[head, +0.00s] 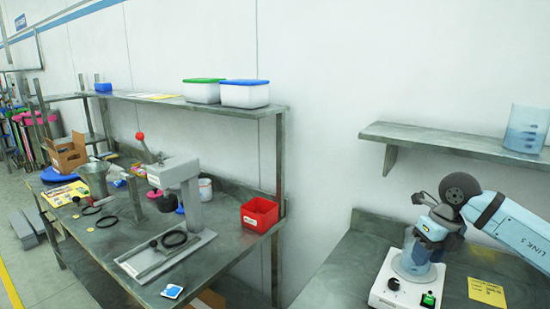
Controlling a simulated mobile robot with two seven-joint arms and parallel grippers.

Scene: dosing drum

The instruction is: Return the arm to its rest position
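My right arm (515,225) reaches in from the right edge of the head view. My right gripper (428,225) is close above a clear bluish container (415,262), which stands on a white device (390,291) with a black knob and a green switch. The wrist and the small size hide the fingertips, so I cannot tell whether they are open or shut, or whether they touch the container. My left gripper is not in view.
A yellow sheet (487,292) lies right of the device. A shelf (450,142) above the arm holds a clear blue container (525,128). On the left bench stand a lever press (175,175) and a red bin (259,214); two lidded tubs (245,94) sit on its shelf.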

